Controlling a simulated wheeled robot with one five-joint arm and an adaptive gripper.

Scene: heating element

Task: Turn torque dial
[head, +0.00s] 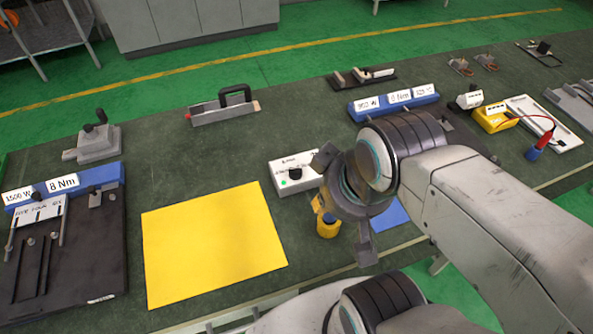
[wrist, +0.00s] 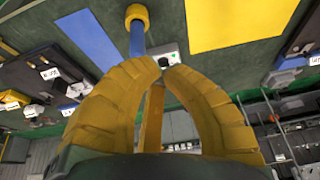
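The torque dial is a small dark knob (head: 295,174) on a white box (head: 285,188) with a green light, standing on the green table left of my gripper. In the wrist view the white box (wrist: 171,60) shows just beyond my fingertips, and its knob is partly visible. My gripper (wrist: 164,67) has its yellow fingers curved together, with the tips almost meeting and nothing seen between them. I cannot tell whether the tips touch the knob. In the head view my wrist hides part of the box's right side.
A yellow sheet (head: 212,245) lies left, and a blue sheet (wrist: 88,40) lies nearby. A black-handled tool (head: 224,108) lies behind. Fixtures stand at both sides.

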